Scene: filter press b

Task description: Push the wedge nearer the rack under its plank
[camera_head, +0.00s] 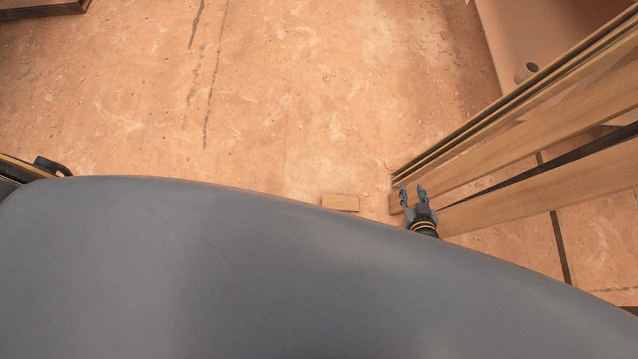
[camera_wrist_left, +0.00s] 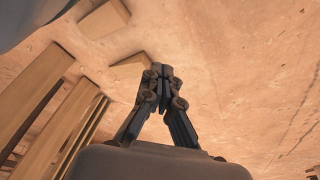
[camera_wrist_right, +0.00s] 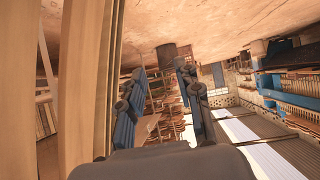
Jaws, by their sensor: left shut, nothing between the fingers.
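A small wooden wedge (camera_head: 340,203) lies on the dusty floor in the head view, apart from the near plank ends. The left wrist view shows two wooden pieces on the floor, one (camera_wrist_left: 104,18) farther off and one (camera_wrist_left: 130,65) close beside my left fingertips. I cannot tell whether the fingers touch it. My left gripper (camera_wrist_left: 161,70) is shut and empty; my body hides it in the head view. My right gripper (camera_head: 412,191) is open and empty over the plank ends; its fingers are spread in the right wrist view (camera_wrist_right: 160,74).
Several long planks (camera_head: 540,135) run from the near ends to the upper right. In the left wrist view planks (camera_wrist_left: 62,118) lie at the left. A rack-like structure (camera_wrist_right: 300,90) stands at the right of the right wrist view. The floor (camera_head: 270,100) left of the planks is open.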

